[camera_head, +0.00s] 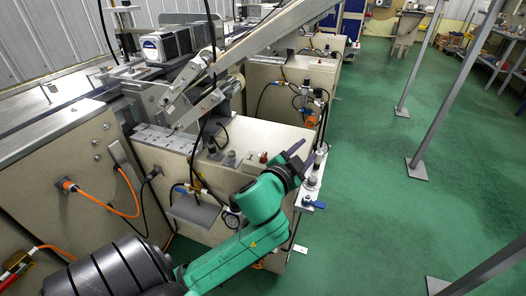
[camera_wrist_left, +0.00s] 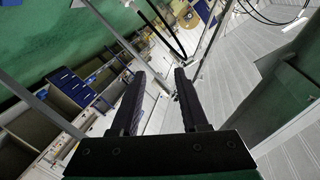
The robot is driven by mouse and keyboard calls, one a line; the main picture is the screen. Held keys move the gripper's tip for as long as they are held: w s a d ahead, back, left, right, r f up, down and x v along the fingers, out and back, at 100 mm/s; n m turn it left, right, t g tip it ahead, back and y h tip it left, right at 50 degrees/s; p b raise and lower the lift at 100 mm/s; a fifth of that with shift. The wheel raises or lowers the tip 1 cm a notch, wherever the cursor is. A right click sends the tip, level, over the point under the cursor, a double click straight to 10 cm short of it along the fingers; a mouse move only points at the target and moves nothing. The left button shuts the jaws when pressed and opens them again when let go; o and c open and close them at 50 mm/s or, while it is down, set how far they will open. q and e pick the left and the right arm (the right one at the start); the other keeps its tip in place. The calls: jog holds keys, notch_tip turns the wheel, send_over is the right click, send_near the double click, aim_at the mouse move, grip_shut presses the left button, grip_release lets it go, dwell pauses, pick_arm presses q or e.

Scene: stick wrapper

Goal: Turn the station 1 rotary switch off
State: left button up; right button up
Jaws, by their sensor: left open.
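I cannot pick out the station 1 rotary switch for certain. A small red-brown part (camera_head: 264,157) sits on top of the near beige cabinet (camera_head: 188,172), left of my left gripper. A red and yellow fitting (camera_head: 15,265) shows at the lower left edge, too cut off to tell what it is. My left gripper (camera_head: 306,151) is above the right end of the near cabinet, close to its valves and fittings. In the left wrist view, the two dark fingers (camera_wrist_left: 160,75) stand apart with nothing between them. My right gripper is not in view.
Metal linkage arms (camera_head: 200,98) and black cables hang over the cabinet. A bracket with a blue-handled valve (camera_head: 314,203) juts out beside my left forearm. A second cabinet (camera_head: 290,90) stands behind. Green floor (camera_head: 370,230) is open at right, with grey posts (camera_head: 440,100) standing on it.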

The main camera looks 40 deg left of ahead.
pick_arm(q)
jog(key=w+d+r+m+t+h, duration=0.1)
jog(key=d+r+m+t+h, duration=0.15)
jog(key=r, duration=0.35)
jog(key=w+d+r+m+t+h, duration=0.1)
jog(key=d+r+m+t+h, duration=0.15)
jog(key=r+m, duration=0.2)
jog(key=s+d+r+m+g+h, duration=0.2)
jog(key=d+r+m+g+h, duration=0.15)
jog(key=d+m+h, duration=0.4)
jog(key=s+d+r+m+g+h, duration=0.2)
jog(key=d+m+g+h, duration=0.25)
jog(key=m, duration=0.65)
jog(key=g+y, duration=0.9)
jog(key=y, duration=0.8)
send_near(264, 154)
jog(key=shift+m, duration=0.35)
jog(key=x, duration=0.8)
jog(key=shift+f+b, duration=0.25)
jog(key=shift+b, duration=0.15)
grip_shut()
